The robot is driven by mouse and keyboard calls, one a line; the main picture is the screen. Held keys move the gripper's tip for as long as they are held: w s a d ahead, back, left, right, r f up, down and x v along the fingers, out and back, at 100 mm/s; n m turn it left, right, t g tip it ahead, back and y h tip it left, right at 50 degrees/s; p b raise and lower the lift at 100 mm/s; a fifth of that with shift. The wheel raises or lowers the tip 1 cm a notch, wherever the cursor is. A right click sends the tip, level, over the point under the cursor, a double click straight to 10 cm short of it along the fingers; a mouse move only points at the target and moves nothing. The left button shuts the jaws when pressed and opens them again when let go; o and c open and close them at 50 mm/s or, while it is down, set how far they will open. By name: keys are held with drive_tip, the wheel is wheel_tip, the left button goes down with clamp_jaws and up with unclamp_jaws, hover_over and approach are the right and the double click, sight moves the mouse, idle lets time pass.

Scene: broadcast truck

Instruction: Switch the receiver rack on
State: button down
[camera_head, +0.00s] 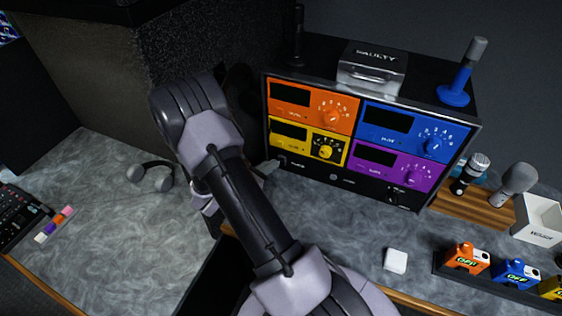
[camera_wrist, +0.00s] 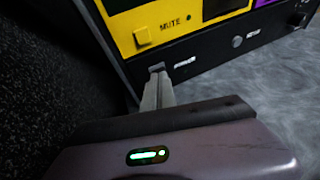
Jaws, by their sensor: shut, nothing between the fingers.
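The receiver rack (camera_head: 310,168) is a black case at the back of the counter with orange, yellow, blue and purple modules. Their displays are dark. Its black bottom strip also shows in the wrist view (camera_wrist: 212,60). A small dark switch (camera_wrist: 157,68) sits at the strip's left end, beside a small white label too blurred to read. My gripper (camera_head: 268,168) is shut and empty at the rack's lower left corner. In the wrist view its fingertips (camera_wrist: 157,82) are right at the switch and partly cover it; I cannot tell whether they touch.
A dark speckled block (camera_head: 190,50) stands close on the left. Headphones (camera_head: 150,175) lie on the counter. On the right are microphones (camera_head: 470,172), a white box (camera_head: 538,218) and coloured packs (camera_head: 466,258). A white block (camera_head: 395,260) lies in front of the rack.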

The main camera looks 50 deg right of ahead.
drive_tip(key=shift+b+x, duration=0.4)
drive_tip(key=shift+x, duration=0.35)
idle(0.3)
drive_tip(key=p+v, duration=0.2)
drive_tip(key=v, duration=0.5)
idle(0.6)
